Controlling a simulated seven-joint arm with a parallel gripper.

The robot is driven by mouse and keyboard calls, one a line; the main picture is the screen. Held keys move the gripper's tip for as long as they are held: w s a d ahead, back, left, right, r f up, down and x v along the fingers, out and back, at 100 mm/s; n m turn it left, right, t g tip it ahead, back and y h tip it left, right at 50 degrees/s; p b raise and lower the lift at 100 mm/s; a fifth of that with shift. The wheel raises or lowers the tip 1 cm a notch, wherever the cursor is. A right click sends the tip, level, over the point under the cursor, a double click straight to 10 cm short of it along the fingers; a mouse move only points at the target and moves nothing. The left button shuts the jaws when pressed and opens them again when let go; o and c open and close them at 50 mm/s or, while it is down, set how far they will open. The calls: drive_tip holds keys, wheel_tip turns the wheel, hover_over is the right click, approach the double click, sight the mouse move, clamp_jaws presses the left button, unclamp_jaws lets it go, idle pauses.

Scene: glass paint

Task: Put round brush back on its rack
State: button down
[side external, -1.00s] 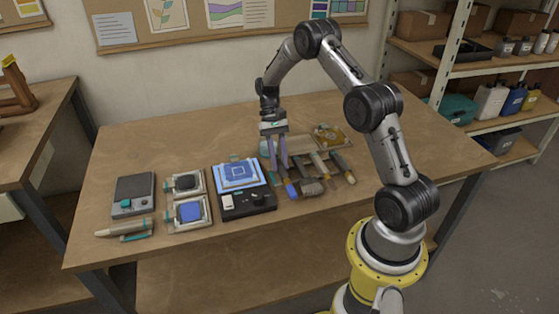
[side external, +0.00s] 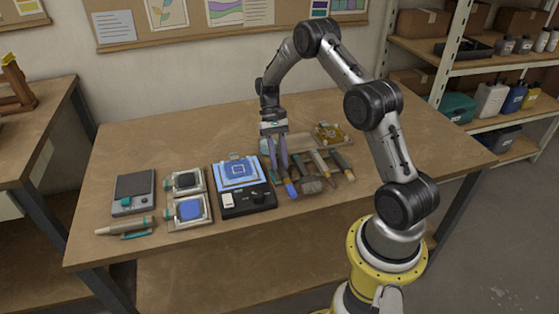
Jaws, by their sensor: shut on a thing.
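My gripper (side external: 279,172) points down at the left end of the tool rack, its fingers shut on a slim brush. The brush's blue tip (side external: 291,189) shows just below and right of the fingers, toward the front of the table. The fingers hide most of its handle. The pale wooden rack (side external: 300,141) lies behind and to the right of the fingers, with several tools resting on it side by side. I cannot tell whether the held brush touches the rack.
A dark device with a blue-patterned plate (side external: 238,172) stands close left of the gripper. Two framed pads (side external: 190,211), a grey scale (side external: 134,186) and a pen-like tool (side external: 125,226) lie further left. A wide dark-headed tool (side external: 311,186) is close right. The table's back is clear.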

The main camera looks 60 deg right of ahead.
drive_tip(key=shift+f, duration=0.3)
idle(0.5)
drive_tip(key=c, duration=0.6)
unclamp_jaws()
